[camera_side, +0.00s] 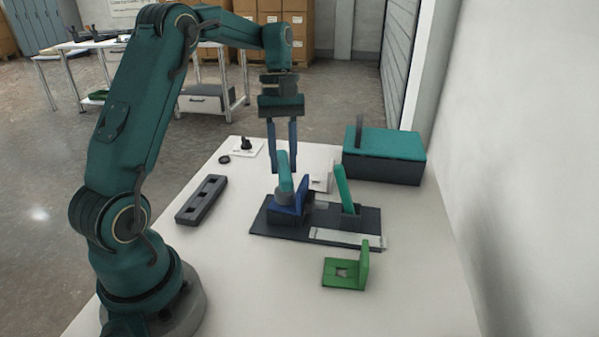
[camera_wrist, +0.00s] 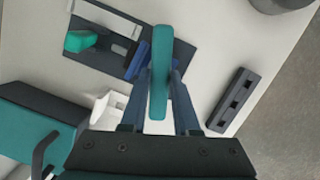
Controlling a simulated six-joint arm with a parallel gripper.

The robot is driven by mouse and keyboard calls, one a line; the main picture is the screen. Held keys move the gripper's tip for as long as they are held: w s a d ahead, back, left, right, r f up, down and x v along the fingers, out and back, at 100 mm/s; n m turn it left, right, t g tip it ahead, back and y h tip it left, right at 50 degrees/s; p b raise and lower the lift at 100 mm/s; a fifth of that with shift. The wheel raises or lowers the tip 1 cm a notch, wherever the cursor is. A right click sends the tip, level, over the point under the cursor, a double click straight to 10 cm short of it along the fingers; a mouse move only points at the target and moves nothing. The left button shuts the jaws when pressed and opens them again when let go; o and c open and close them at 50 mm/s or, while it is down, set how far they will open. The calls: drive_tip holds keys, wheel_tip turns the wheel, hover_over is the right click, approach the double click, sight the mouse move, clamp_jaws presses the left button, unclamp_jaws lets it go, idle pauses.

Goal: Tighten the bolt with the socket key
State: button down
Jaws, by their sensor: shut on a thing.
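My gripper (camera_side: 284,160) points down over the work and is shut on the socket key (camera_side: 284,172), which has a teal handle and a grey round lower end. The handle also shows between the fingers in the wrist view (camera_wrist: 160,60). The key's lower end is at the blue bracket (camera_side: 303,192), which sits at the left part of a dark base plate (camera_side: 262,228); the bracket also shows in the wrist view (camera_wrist: 137,62). The bolt is hidden, so I cannot tell whether the key is seated on it.
A teal lever (camera_side: 343,186) stands in a dark block on the plate's right, near a pale strip (camera_side: 346,238). A green bracket (camera_side: 345,274) lies in front, a white one (camera_side: 320,182) behind. A slotted dark rack (camera_side: 202,200) lies left, a teal-lidded box (camera_side: 385,157) back right.

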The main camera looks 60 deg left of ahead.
drive_tip(key=shift+r, duration=1.8)
drive_tip(key=shift+n, duration=0.3)
